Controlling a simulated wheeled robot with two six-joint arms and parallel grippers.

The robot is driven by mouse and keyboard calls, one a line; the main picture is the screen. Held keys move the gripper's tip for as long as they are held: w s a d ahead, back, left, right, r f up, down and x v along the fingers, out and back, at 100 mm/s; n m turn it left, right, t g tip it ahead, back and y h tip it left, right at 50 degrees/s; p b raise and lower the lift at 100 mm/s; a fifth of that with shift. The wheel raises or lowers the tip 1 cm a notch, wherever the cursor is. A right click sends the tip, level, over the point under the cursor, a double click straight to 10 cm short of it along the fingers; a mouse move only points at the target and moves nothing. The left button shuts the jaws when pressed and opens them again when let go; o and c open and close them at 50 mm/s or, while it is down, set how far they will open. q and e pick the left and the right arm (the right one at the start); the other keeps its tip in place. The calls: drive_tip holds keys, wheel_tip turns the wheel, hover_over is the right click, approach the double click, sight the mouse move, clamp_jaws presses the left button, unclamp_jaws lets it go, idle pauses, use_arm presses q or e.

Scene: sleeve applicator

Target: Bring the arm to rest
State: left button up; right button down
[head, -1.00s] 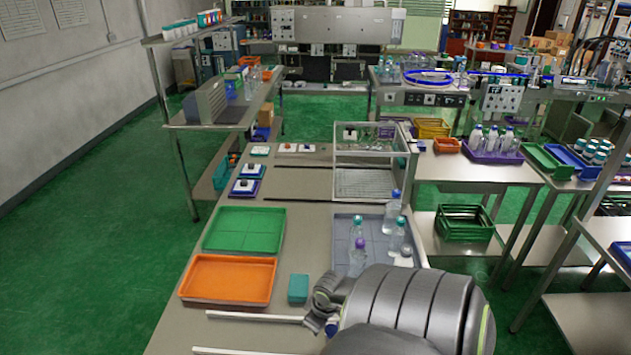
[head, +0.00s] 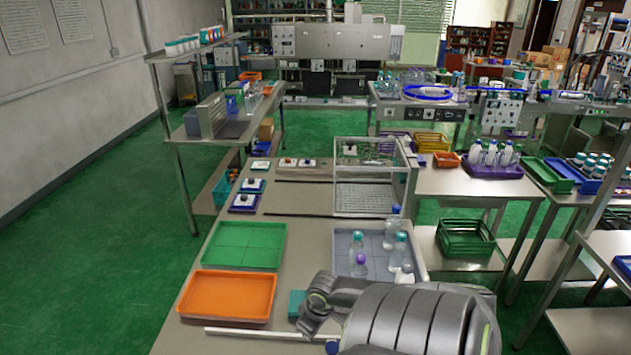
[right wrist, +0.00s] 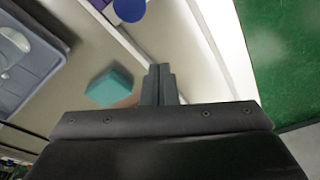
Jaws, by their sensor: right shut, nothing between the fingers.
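My right arm (head: 405,315) reaches in from the lower right of the head view, over the near end of the bench (head: 320,225). Its fingers are hidden there. In the right wrist view my right gripper (right wrist: 158,84) is shut and empty. A teal block (right wrist: 110,88) lies on the surface to the left of the fingertips. In the head view the teal block (head: 297,304) is partly covered by my wrist. My left gripper is not in view.
A green tray (head: 243,245) and an orange tray (head: 228,295) lie left of my arm. Several bottles (head: 390,240) stand in a grey-blue tray (head: 345,243) just beyond it. A white rail (head: 265,335) lies near the front. A clear-walled case (head: 370,175) stands farther back.

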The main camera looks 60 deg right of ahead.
idle(0.3)
drive_tip(key=s+a+n, duration=0.2)
drive_tip(key=s+a, duration=0.1)
drive_tip(key=a, duration=1)
drive_tip(key=s+a+r+t+h, duration=0.1)
drive_tip(key=s+a+r, duration=0.3)
drive_tip(key=a+r, duration=0.5)
wheel_tip(320, 180, down, 34)
drive_tip(key=d+m+g+b, duration=0.1)
drive_tip(key=d+b, duration=0.2)
drive_tip(key=b, duration=0.5)
drive_tip(key=s+f+b, duration=0.3)
drive_tip(key=s+f, duration=0.4)
drive_tip(key=f, duration=0.3)
drive_tip(key=s+a+f+g+b, duration=0.1)
drive_tip(key=s+f+b, duration=0.2)
drive_tip(key=s+f, duration=0.5)
wheel_tip(320, 180, down, 2)
drive_tip(key=shift+a+f, duration=0.15)
drive_tip(key=shift+a, duration=0.1)
